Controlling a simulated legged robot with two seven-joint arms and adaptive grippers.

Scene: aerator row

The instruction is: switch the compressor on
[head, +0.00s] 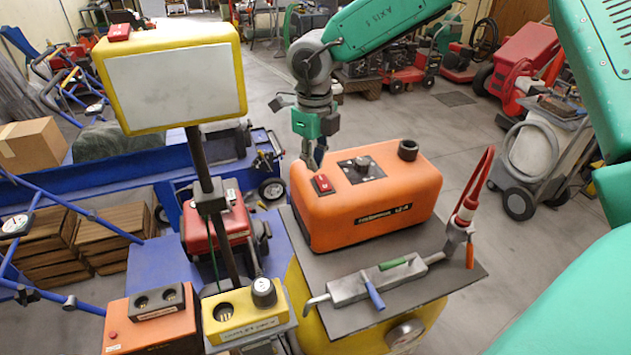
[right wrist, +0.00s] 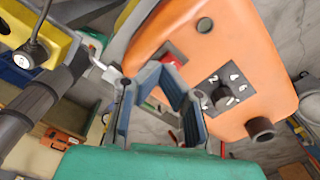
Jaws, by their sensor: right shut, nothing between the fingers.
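The compressor is an orange box (head: 385,205) on a grey-topped yellow stand, with a label on its front. Its red rocker switch (head: 322,184) is on the left of its top face. A dark dial knob (head: 362,162) sits to the right of the switch. My right gripper (head: 314,162) is shut and empty, pointing down just above and behind the switch; I cannot tell whether it touches. In the right wrist view the fingers (right wrist: 165,82) partly cover the red switch (right wrist: 172,60), and the dial knob (right wrist: 221,97) shows clear of them. My left gripper is not in view.
A yellow-framed lamp panel (head: 172,80) rises on a pole at left. A yellow socket box (head: 243,312) and an orange box (head: 150,325) stand at lower left.

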